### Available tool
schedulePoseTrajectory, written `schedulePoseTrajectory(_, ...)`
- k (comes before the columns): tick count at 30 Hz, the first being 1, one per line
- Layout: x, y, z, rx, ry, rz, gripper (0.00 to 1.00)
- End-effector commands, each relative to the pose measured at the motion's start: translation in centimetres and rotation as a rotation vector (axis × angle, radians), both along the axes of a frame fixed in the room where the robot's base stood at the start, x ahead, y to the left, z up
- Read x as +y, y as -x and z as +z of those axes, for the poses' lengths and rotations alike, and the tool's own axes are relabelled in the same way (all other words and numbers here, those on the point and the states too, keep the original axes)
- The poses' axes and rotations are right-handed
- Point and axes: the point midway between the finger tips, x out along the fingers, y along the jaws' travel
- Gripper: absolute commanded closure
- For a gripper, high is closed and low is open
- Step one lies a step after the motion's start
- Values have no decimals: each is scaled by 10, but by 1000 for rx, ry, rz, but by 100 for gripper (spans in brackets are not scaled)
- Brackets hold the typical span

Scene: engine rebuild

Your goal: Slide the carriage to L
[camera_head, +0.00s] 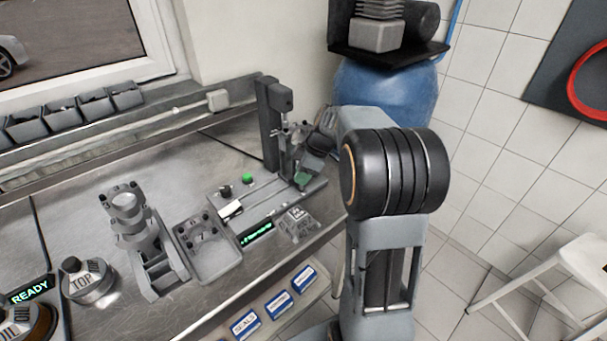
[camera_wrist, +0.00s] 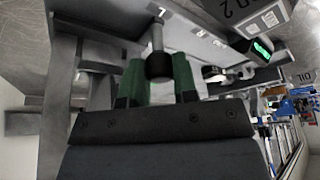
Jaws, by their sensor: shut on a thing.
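The carriage's handle, a grey rod with a black knob (camera_wrist: 158,64), stands between the green fingers of my gripper (camera_wrist: 160,80) in the wrist view. The fingers are shut on the knob. A pale rail face behind it carries the letter L (camera_wrist: 164,12), close to the top of the rod, with more marks farther right. In the head view my gripper (camera_head: 302,178) is low at the right end of the grey bench fixture (camera_head: 268,197), beside its dark upright column (camera_head: 270,125). The carriage body is mostly hidden by my gripper and arm there.
A green button (camera_head: 248,178) and a black knob (camera_head: 225,191) sit on the fixture. A green-lit display (camera_head: 257,233) is on its front. A grey square tray-like part (camera_head: 207,250) and a cylinder stand (camera_head: 135,225) are left of it. A blue drum (camera_head: 385,95) stands behind my arm.

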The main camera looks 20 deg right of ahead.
Motion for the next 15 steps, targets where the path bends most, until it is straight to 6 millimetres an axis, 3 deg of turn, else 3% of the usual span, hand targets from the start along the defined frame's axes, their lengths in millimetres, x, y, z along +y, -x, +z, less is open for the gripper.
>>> schedulePoseTrajectory(1, -3, -1, 2, -8, 7, -3, 100)
schedulePoseTrajectory(2, -3, -1, 2, -8, 7, -3, 71)
schedulePoseTrajectory(3, -3, -1, 2, -8, 7, -4, 67)
schedulePoseTrajectory(9, -2, -1, 1, -5, 5, -3, 48)
schedulePoseTrajectory(15, -1, -1, 1, -5, 4, -1, 48)
